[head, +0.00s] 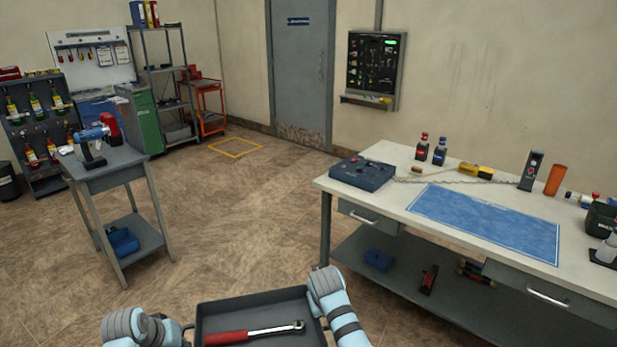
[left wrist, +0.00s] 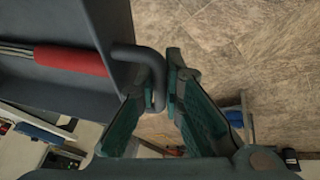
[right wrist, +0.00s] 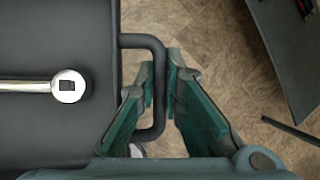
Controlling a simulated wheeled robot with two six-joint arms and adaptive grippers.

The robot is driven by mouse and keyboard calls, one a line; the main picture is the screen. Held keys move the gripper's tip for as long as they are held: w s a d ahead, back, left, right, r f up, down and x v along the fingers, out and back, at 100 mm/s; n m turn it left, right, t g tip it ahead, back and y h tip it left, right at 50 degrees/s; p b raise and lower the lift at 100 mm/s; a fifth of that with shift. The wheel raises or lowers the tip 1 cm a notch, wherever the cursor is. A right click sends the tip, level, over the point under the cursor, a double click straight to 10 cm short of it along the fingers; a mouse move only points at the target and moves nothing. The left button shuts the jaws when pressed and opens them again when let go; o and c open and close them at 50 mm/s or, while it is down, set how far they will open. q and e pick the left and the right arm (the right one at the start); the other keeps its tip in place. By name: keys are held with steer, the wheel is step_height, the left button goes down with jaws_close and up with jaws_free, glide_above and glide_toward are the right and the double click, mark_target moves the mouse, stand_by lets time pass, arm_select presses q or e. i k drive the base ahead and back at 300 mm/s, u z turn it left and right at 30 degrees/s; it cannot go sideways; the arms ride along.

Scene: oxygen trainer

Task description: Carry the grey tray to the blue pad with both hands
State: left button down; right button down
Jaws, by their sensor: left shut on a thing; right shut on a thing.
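The grey tray (head: 250,300) is at the bottom of the head view, held off the floor between my arms. A ratchet with a red handle (head: 227,338) lies in it. My left gripper (left wrist: 170,88) is shut on the tray's handle (left wrist: 150,62) in the left wrist view. My right gripper (right wrist: 168,88) is shut on the opposite handle (right wrist: 150,42) in the right wrist view. In the head view both grippers' fingertips are hidden by my arms. The blue pad (head: 485,222) lies flat on the white-topped workbench to the right, apart from the tray, with nothing on it.
On the workbench (head: 385,205), a dark blue box (head: 363,173) stands left of the pad. Two small bottles (head: 431,148), a yellow tool (head: 475,170) and an orange cup (head: 555,180) stand behind it. A small table (head: 105,170) is at left. The floor between is clear.

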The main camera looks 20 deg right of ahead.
mark_target(483, 217)
steer(key=z, duration=0.9)
steer(key=i, duration=0.8)
steer(key=z, duration=0.9)
steer(key=i, duration=1.65)
